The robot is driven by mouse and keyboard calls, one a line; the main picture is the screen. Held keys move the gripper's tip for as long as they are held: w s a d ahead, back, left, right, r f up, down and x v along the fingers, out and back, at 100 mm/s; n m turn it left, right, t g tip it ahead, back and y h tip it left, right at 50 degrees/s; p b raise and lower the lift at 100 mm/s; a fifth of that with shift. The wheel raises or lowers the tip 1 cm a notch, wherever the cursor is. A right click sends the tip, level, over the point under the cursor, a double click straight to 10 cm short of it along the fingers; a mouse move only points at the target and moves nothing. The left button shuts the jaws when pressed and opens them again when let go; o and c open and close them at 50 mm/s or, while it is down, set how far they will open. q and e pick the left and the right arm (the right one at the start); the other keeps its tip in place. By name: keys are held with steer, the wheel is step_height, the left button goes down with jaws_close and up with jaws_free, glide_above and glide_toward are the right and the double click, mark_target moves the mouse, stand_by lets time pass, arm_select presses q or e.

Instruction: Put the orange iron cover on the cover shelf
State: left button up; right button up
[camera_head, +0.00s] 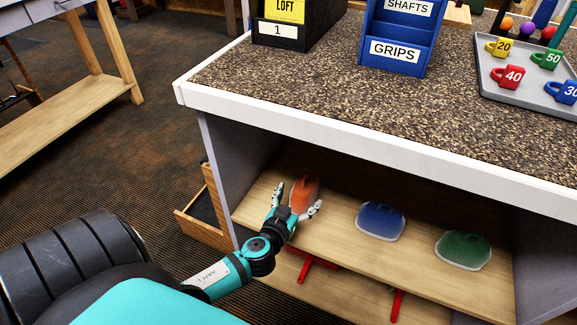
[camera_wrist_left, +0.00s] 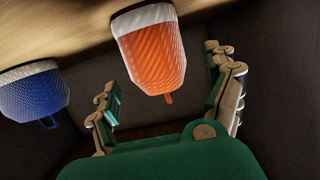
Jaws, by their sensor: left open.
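The orange iron cover (camera_head: 304,192) rests on the wooden shelf (camera_head: 337,222) under the counter, at the left end of a row of covers. In the left wrist view the orange cover (camera_wrist_left: 151,55) shows its white rim against the shelf and a small orange loop at the other end. My left gripper (camera_head: 299,207) is at the orange cover, with its fingers spread on either side. In the wrist view the left gripper's fingers (camera_wrist_left: 167,95) are open, with visible gaps between them and the cover. My right gripper is not in view.
A blue cover (camera_head: 381,221) and a green cover (camera_head: 463,249) sit to the right on the same shelf. The counter edge (camera_head: 370,150) overhangs the shelf, and a side panel (camera_head: 222,165) stands close on the left. Red-handled items (camera_head: 306,268) lie below.

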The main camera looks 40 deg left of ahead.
arm_select(q)
steer(key=v, duration=0.7)
steer(key=shift+s+d, duration=0.15)
steer(key=shift+s, duration=0.25)
steer(key=shift+s+r, duration=0.15)
steer(key=shift+s, duration=0.1)
steer(key=s+d+f+m+g+h, duration=0.1)
steer(key=s+d+m+g, duration=0.1)
steer(key=s+d+g, duration=0.2)
steer(key=s+d+f+m+g+h, duration=0.2)
steer(key=s+d+g, duration=0.3)
steer(key=s, duration=0.5)
steer(key=shift+s+d+f+m+g+h, duration=0.25)
steer(key=shift+s+m+g+h, duration=0.05)
steer(key=shift+g, duration=0.9)
